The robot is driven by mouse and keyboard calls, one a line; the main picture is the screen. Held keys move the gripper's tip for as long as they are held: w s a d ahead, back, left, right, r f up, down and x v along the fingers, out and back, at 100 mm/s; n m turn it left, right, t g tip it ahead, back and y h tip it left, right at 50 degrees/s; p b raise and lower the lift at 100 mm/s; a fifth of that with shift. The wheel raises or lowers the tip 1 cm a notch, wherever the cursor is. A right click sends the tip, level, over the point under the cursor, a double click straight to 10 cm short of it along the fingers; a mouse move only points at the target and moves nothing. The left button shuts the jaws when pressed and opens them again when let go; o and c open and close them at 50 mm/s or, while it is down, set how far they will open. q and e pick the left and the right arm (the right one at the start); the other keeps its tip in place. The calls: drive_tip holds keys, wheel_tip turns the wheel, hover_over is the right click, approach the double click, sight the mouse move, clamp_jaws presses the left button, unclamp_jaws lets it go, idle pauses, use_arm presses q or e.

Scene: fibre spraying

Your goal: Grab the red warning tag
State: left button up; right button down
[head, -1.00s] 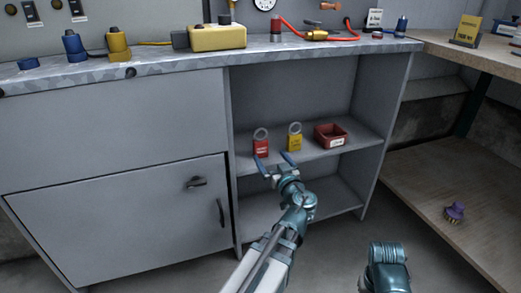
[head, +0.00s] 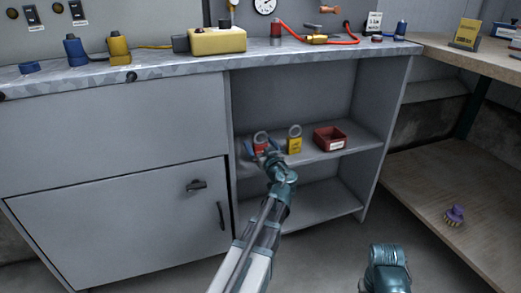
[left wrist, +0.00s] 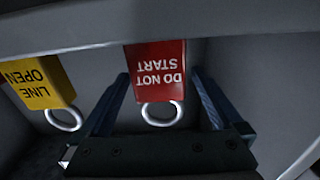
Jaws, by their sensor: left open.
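The red warning tag (head: 261,149) stands on the middle shelf of the grey cabinet, with a metal ring on top. In the left wrist view the red tag (left wrist: 158,72) reads "DO NOT START" upside down, its ring toward the gripper. My left gripper (head: 262,151) is open at the tag. In the left wrist view its blue fingers (left wrist: 162,95) lie one on each side of the tag, with gaps between. In the head view the gripper hides part of the tag. My right arm shows at the bottom right, but its gripper cannot be made out.
A yellow tag (head: 294,144), reading "LINE OPEN" in the left wrist view (left wrist: 38,83), stands just right of the red one. A red open box (head: 330,138) is further right on the shelf (head: 350,155). The cabinet's left side wall is close to the gripper.

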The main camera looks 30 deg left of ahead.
use_arm(q)
drive_tip(key=shift+x, duration=1.25)
drive_tip(key=c, duration=1.5)
